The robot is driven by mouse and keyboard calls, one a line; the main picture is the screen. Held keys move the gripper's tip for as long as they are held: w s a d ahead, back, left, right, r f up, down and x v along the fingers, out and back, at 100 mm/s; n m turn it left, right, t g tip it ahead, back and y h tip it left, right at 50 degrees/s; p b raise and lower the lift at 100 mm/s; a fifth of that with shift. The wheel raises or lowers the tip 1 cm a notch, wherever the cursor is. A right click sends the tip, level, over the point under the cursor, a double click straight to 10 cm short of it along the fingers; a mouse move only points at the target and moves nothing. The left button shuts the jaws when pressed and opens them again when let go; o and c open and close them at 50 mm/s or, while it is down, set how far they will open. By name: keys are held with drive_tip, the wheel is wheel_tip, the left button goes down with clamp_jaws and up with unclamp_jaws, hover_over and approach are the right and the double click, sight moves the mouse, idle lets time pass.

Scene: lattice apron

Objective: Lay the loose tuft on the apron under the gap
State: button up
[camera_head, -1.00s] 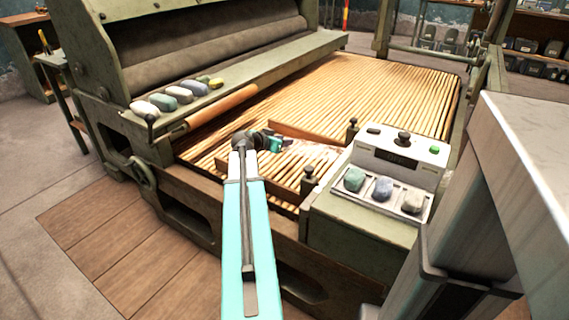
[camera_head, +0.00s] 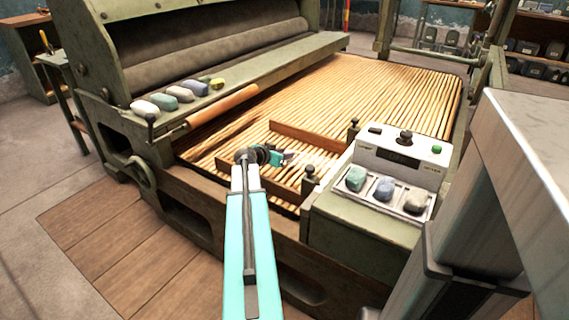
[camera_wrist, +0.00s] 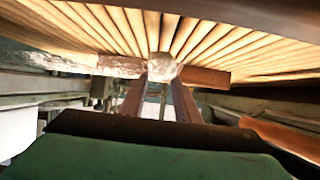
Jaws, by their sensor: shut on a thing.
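My gripper (camera_head: 288,158) is low over the front of the slatted apron (camera_head: 385,90), between two brown boards. In the wrist view its two dark fingers (camera_wrist: 160,98) are shut on a small pale tuft (camera_wrist: 161,68) at their tips. The tuft overlaps the slat ends in that view, and I cannot tell whether it touches them. In the head view the tuft is too small to make out clearly at the gripper. The gap cannot be told apart with certainty in either view.
One brown board (camera_head: 308,137) lies beyond my gripper and another (camera_head: 272,184) on the near side. A control box (camera_head: 400,160) with several coloured tufts stands at right. More tufts (camera_head: 180,94) lie on the machine's ledge, beside a wooden roller (camera_head: 225,105). The far apron is clear.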

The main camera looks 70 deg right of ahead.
drive_tip(key=shift+f, duration=0.15)
drive_tip(key=shift+f+b, duration=0.4)
drive_tip(key=shift+f, duration=1.4)
drive_tip(key=o, duration=1.1)
drive_tip(key=shift+c, duration=0.2)
drive_tip(key=shift+a, duration=0.1)
drive_tip(key=p+v, duration=0.1)
drive_tip(key=v, duration=1.1)
